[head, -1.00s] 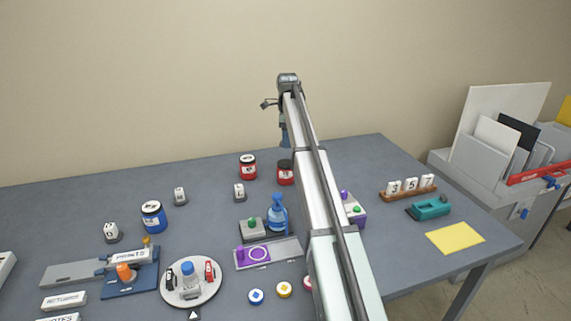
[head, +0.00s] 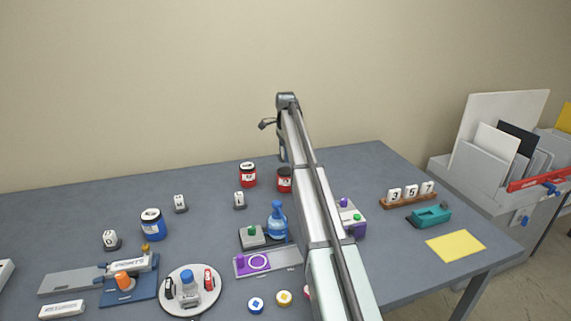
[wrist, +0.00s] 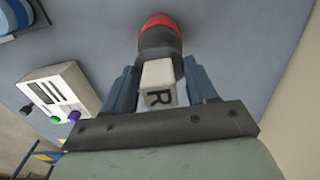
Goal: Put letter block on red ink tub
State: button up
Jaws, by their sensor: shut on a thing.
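My gripper (wrist: 158,88) is shut on a white letter block (wrist: 158,78) marked R, held between its blue fingers. In the wrist view, a red ink tub (wrist: 160,22) with a dark top lies directly beyond the block; I cannot tell whether they touch. In the head view, my gripper (head: 283,154) is just above the right red tub (head: 284,182), and the block is not clearly visible there. A second red tub (head: 248,175) stands to its left.
Other letter blocks stand on the grey table (head: 210,245), one (head: 239,201) near the tubs. A blue pump bottle (head: 277,220) stands in front of the tubs. A blue tub (head: 152,224) is at left. A purple button box (head: 351,216) is right of my arm.

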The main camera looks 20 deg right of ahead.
aim_at(286, 170)
jog(key=shift+f, duration=2.2)
jog(key=shift+f, duration=0.1)
jog(key=o, duration=1.4)
notch_tip(286, 170, up, 12)
jog(key=shift+r, duration=0.1)
